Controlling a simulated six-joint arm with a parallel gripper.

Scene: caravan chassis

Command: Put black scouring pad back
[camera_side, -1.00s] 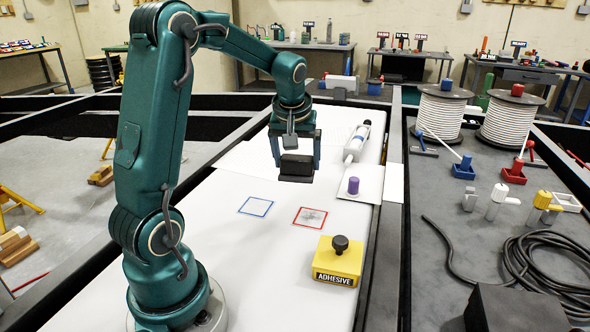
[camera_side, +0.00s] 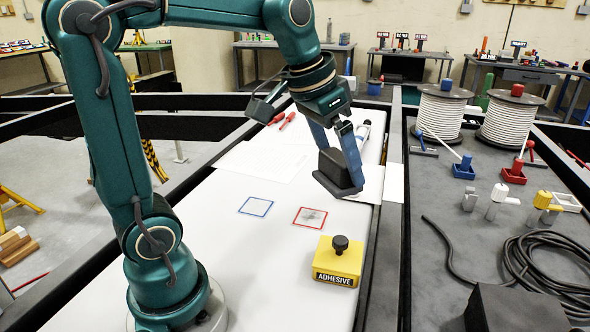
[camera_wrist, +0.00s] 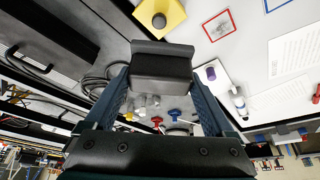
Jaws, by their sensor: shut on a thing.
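My gripper (camera_side: 339,152) is shut on the black scouring pad (camera_side: 342,172), a dark block with a wider flat base. The pad is tilted and held above the white worktop, over its right side near the white card. In the wrist view the pad (camera_wrist: 162,66) sits between the two blue fingers. A blue square outline (camera_side: 256,206) is empty on the worktop. A red square outline (camera_side: 309,217) beside it has a grey smudge inside. Both lie left of and below the pad in the side view.
A yellow adhesive block (camera_side: 337,262) with a black knob stands near the front. A purple-topped object (camera_wrist: 210,73) and a white tube (camera_wrist: 239,102) show in the wrist view. Red-handled tools (camera_side: 287,120) lie at the back. Cable spools (camera_side: 440,110) stand right.

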